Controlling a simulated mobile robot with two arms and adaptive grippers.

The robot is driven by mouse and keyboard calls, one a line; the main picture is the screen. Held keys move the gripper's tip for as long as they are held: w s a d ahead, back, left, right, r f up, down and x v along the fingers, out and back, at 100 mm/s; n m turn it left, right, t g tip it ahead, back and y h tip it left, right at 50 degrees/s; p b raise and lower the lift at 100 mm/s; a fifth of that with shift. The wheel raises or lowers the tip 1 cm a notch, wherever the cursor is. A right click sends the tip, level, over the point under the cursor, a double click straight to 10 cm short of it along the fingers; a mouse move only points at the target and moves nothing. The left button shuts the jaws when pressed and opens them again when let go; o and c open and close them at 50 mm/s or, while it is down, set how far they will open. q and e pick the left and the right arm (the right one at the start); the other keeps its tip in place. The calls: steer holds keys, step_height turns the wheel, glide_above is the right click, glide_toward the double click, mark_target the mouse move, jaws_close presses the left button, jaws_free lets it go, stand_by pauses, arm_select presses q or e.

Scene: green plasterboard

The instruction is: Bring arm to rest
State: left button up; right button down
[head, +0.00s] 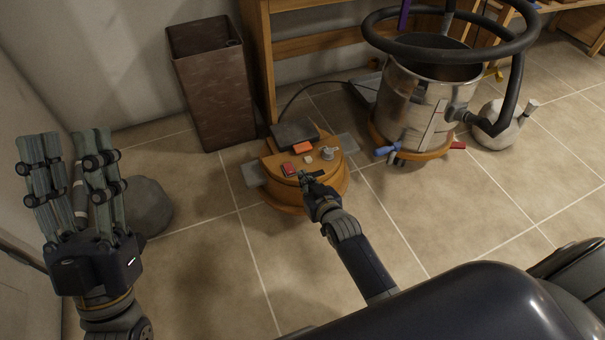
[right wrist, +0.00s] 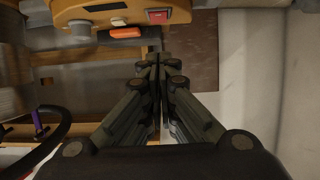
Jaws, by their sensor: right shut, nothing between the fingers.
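My left gripper (head: 75,165) is raised at the left of the head view, its two fingers standing upright and apart with nothing between them.
A metal drum with a black hose (head: 415,105) stands to the right, beside a round grey vessel (head: 497,125). A brown bin (head: 214,95) is behind. A grey rounded object (head: 148,207) sits by my left gripper. Tiled floor in front is clear.

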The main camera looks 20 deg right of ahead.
arm_select(q)
steer(key=shift+w+d+f, duration=0.1)
steer(key=shift+w+f, duration=0.15)
steer(key=shift+w, duration=0.1)
stand_by(0.3)
